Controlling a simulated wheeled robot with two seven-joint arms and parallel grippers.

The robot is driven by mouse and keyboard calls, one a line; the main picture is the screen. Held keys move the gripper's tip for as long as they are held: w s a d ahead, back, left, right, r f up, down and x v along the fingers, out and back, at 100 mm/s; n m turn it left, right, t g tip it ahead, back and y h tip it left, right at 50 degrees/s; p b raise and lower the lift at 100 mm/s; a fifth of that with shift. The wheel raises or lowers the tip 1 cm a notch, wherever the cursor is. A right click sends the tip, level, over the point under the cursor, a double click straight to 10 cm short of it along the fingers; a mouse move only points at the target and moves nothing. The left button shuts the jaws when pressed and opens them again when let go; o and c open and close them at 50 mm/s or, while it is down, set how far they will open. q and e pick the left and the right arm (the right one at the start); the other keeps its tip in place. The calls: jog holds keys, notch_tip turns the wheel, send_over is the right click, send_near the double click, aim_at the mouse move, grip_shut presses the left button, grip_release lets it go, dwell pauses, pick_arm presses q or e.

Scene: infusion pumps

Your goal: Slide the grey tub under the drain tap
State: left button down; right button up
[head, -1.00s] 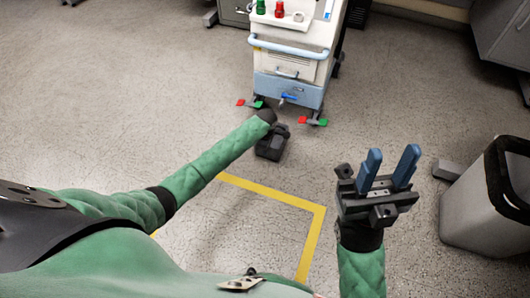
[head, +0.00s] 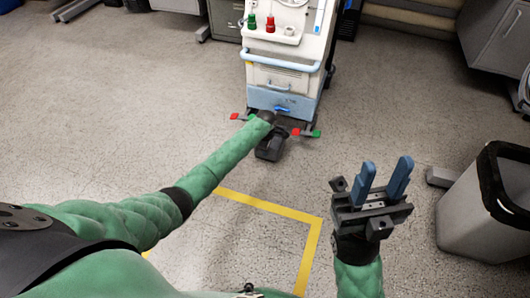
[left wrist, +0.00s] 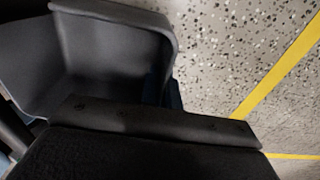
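The grey tub (left wrist: 115,55) shows in the left wrist view at upper left, its rounded rim and hollow inside facing the camera. I cannot pick it out in the head view, where my left forearm and gripper cover that floor. The blue drain tap (head: 282,109) is low on the front of the white machine. My left gripper (head: 270,148) is low, just in front of the machine. In the wrist view a dark blue finger (left wrist: 172,95) is beside the tub wall; the other is hidden. My right gripper (head: 386,170) is empty, its blue fingers apart.
The white machine (head: 285,70) has red and green pedals (head: 307,133) at its base. A light grey bin (head: 470,215) with a black rim stands at the right. Yellow floor tape (head: 265,203) lies in front of me. The floor to the left is clear.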

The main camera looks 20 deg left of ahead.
pick_arm(q)
jog(key=shift+f, duration=0.35)
dwell(0.3)
jog(key=c, duration=1.6)
grip_release()
jog(key=shift+o, duration=0.2)
